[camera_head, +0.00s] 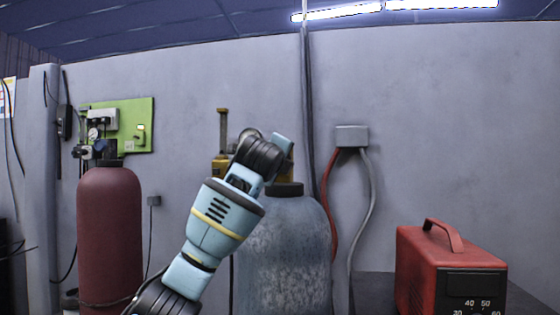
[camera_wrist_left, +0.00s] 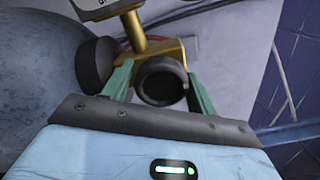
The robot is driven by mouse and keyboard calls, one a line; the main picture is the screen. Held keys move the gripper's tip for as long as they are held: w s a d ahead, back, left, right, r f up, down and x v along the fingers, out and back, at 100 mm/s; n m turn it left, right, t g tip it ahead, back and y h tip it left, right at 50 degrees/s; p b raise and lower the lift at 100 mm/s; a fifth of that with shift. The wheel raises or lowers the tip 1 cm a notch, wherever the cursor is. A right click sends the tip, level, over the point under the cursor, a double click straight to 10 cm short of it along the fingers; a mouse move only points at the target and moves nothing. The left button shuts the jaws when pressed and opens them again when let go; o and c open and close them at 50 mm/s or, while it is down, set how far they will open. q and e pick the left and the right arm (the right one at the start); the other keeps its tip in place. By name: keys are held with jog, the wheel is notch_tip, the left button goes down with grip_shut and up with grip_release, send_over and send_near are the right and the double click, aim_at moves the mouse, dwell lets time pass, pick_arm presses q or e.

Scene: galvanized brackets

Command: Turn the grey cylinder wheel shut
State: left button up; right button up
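The grey cylinder (camera_head: 285,250) stands against the wall in the head view, with a dark collar (camera_head: 285,189) on top and brass valve parts (camera_head: 220,165) around its head. My left arm reaches across to this valve, hiding much of it and the wheel in that view. In the left wrist view a dark, hollow, round wheel (camera_wrist_left: 162,82) sits in front of the brass valve body (camera_wrist_left: 155,50). The teal fingers of my left gripper (camera_wrist_left: 160,72) stand apart on either side of it, close to its rim. Contact is not clear. My right gripper is not in view.
A dark red cylinder (camera_head: 110,235) stands at the left below a green panel (camera_head: 142,125) with a gauge. A red machine (camera_head: 440,265) stands at the right. A grey box (camera_head: 351,136) with a red hose and a grey cable is on the wall behind.

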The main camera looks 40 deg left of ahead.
pick_arm(q)
jog(key=shift+o, duration=1.2)
jog(key=shift+r, duration=0.1)
jog(key=shift+s, duration=0.1)
jog(key=v, duration=0.7)
jog(key=shift+s+d, duration=0.2)
jog(key=shift+s, duration=0.1)
